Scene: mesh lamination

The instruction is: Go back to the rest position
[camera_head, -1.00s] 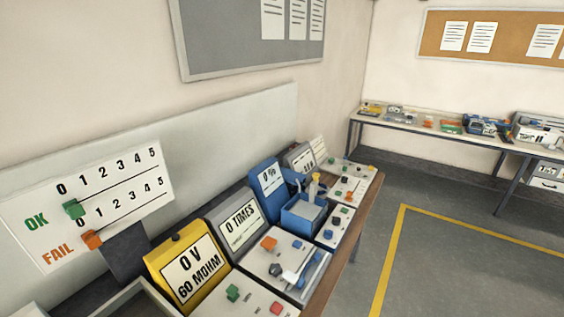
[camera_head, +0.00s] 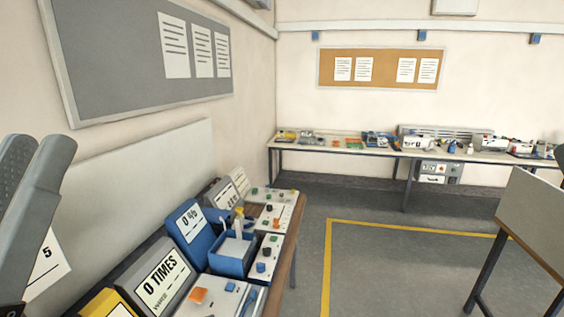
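My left gripper (camera_head: 32,190) shows at the left edge of the head view, raised in front of the wall, with its grey fingers pointing up. A narrow gap shows between the finger ends, and I see nothing held there. Its lower part is cut off by the frame. My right gripper is not in view.
A workbench at lower left carries a grey "0 TIMES" device (camera_head: 160,278), a blue "0 %" device (camera_head: 189,226) and a blue bin (camera_head: 233,254). A long bench (camera_head: 350,147) lines the far wall. A panel-topped stand (camera_head: 538,215) is at right. Floor between is clear.

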